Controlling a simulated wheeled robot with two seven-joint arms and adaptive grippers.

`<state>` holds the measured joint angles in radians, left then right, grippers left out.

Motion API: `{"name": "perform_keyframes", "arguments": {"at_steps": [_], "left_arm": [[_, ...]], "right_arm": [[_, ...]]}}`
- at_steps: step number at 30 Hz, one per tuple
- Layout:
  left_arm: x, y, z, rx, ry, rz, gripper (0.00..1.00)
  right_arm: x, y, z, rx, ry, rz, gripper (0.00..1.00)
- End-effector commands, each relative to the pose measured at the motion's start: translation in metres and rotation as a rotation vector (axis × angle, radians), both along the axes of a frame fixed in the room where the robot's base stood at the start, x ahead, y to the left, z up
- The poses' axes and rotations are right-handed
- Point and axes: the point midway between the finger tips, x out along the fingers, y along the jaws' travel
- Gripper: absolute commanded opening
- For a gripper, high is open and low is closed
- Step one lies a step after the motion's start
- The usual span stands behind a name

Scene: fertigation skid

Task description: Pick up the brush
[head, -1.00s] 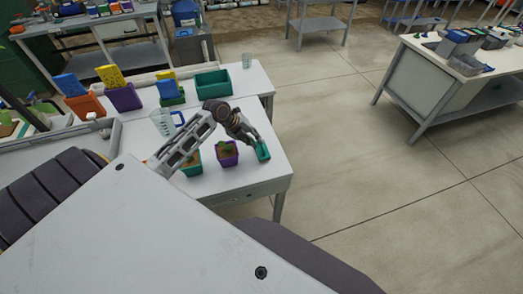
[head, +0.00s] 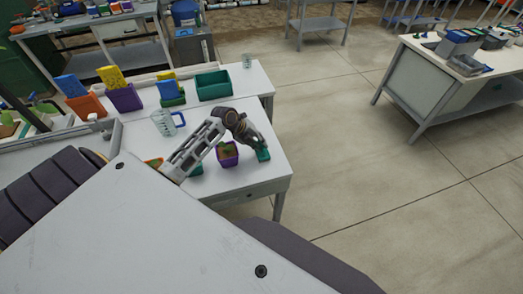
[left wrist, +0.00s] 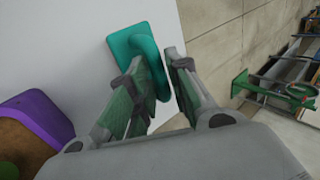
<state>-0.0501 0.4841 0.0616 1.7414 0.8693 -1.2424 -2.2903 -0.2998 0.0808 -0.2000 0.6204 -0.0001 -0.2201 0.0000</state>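The teal brush (head: 263,155) lies near the right edge of the white table in the head view. In the left wrist view, the teal brush (left wrist: 133,48) has a flat rounded base and a raised handle. My left gripper (head: 257,146) is over the brush in the head view. In the left wrist view, the fingers of my left gripper (left wrist: 155,62) are apart, with part of the handle between them. The left finger covers some of the handle, and a gap shows at the right finger. I cannot tell whether either finger touches it. My right gripper is not in view.
A purple pot (head: 228,154) with a plant stands left of the brush, close to my left arm. A measuring jug (head: 165,122), a teal bin (head: 213,85) and a clear beaker (head: 247,60) stand farther back. The table's right edge is close to the brush.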

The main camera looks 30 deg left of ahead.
Motion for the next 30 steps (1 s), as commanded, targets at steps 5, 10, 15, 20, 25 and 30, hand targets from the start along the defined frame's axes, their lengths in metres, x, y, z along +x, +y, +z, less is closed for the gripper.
{"name": "perform_keyframes", "arguments": {"at_steps": [5,10,15,20,25,30], "left_arm": [[0.005,-0.005,-0.012,0.000,0.003,0.001,0.19],[0.007,-0.007,-0.016,0.002,0.001,-0.001,0.19],[0.007,-0.006,-0.016,0.002,0.001,-0.001,0.19],[0.007,-0.006,-0.016,0.001,0.002,0.000,0.19],[0.007,-0.006,-0.016,0.001,0.002,0.000,0.09],[0.007,-0.006,-0.016,0.001,0.002,0.000,0.00]], "right_arm": [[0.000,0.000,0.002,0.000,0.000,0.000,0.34],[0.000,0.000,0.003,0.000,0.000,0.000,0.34],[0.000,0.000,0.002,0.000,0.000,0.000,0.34],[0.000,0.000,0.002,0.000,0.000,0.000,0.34],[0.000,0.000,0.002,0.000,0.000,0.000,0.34],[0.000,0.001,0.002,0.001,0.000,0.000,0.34]]}}
